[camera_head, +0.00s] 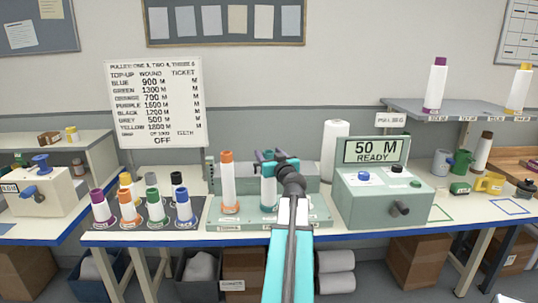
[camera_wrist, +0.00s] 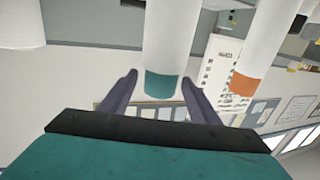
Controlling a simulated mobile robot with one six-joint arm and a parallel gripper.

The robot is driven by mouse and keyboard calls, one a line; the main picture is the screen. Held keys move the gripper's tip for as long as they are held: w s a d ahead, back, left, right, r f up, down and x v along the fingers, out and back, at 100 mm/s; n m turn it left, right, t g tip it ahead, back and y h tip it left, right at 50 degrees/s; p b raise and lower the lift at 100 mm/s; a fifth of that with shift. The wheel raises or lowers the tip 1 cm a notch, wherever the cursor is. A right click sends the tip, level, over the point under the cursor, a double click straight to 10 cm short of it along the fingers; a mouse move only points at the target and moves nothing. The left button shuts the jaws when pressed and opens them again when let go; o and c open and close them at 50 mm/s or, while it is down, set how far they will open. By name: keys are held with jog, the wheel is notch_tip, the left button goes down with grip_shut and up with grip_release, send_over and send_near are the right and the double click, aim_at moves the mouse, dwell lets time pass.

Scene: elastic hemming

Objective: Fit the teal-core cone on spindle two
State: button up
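The teal-core cone (camera_head: 268,192) stands upright on the grey-green spindle stand (camera_head: 218,218), just right of the orange-core cone (camera_head: 228,185). Its foot looks down on the stand, but I cannot tell how fully it is seated. My gripper (camera_head: 265,156) is at its top. In the wrist view, the cone's teal core end (camera_wrist: 163,84) lies between the two spread fingers of my gripper (camera_wrist: 160,77), with a gap visible on the left. The orange core end (camera_wrist: 244,84) shows to the right there. My arm hides the stand's right part.
Several coloured-core cones (camera_head: 128,203) stand on a dark mat at left. A green control box (camera_head: 382,196) reading "50 M READY" stands right of the stand. A wall board (camera_head: 157,103) lists colours and lengths. A shelf (camera_head: 462,108) at right holds a purple and a yellow cone.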

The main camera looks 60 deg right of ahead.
jog(key=shift+s+a, duration=0.1)
jog(key=shift+s, duration=0.05)
jog(key=b+v, duration=0.4)
jog(key=v, duration=0.4)
jog(key=shift+s+a, duration=0.2)
jog(key=shift+s+a+f, duration=0.1)
jog(key=shift+f, duration=0.05)
jog(key=b+v, duration=0.4)
jog(key=b, duration=0.5)
jog(key=shift+s+a+b, duration=0.15)
jog(key=shift+s+b, duration=0.05)
jog(key=shift+b, duration=0.1)
dwell(0.5)
jog(key=shift+s, duration=0.1)
dwell(0.4)
